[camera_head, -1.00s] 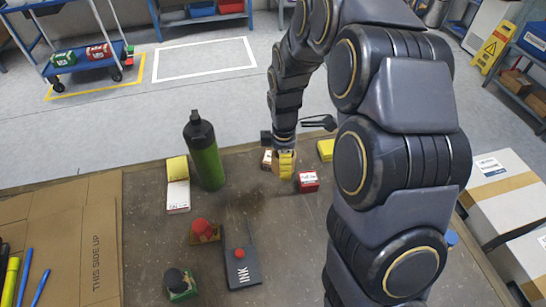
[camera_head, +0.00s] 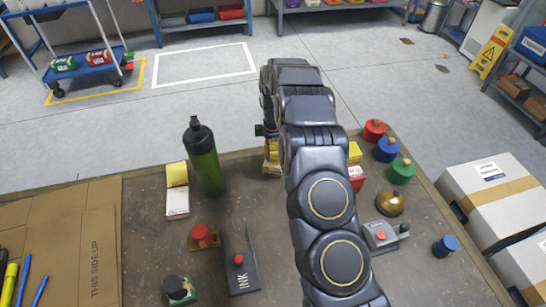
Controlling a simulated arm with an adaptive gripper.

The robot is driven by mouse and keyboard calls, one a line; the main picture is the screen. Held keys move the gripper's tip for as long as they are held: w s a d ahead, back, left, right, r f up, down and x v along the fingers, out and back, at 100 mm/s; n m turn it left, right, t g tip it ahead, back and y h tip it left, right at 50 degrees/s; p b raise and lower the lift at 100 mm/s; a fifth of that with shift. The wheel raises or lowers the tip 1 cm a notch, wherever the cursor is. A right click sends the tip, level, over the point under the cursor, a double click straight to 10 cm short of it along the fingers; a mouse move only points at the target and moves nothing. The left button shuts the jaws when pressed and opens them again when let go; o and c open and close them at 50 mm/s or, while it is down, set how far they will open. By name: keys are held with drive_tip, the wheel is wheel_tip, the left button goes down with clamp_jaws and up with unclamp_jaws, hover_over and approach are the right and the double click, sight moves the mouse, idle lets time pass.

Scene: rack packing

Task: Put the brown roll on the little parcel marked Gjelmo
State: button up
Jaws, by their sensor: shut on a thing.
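My gripper (camera_head: 273,152) is small and partly hidden behind my arm, at the far edge of the table, right of the green bottle. Yellow shows at its tip. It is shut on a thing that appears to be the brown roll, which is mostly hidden. A small brownish parcel (camera_head: 271,170) is directly below the gripper; I cannot tell whether the roll touches it. No parcel's label is legible as Gjelmo.
The green bottle (camera_head: 205,160) stands close left of the gripper. Coloured round pots (camera_head: 387,150) stand at right. Cardboard (camera_head: 85,235) covers the left.

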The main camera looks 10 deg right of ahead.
drive_tip(key=shift+w+f, duration=0.3)
drive_tip(key=shift+f, duration=1.5)
drive_tip(key=o, duration=1.2)
drive_tip(key=shift+f, duration=0.1)
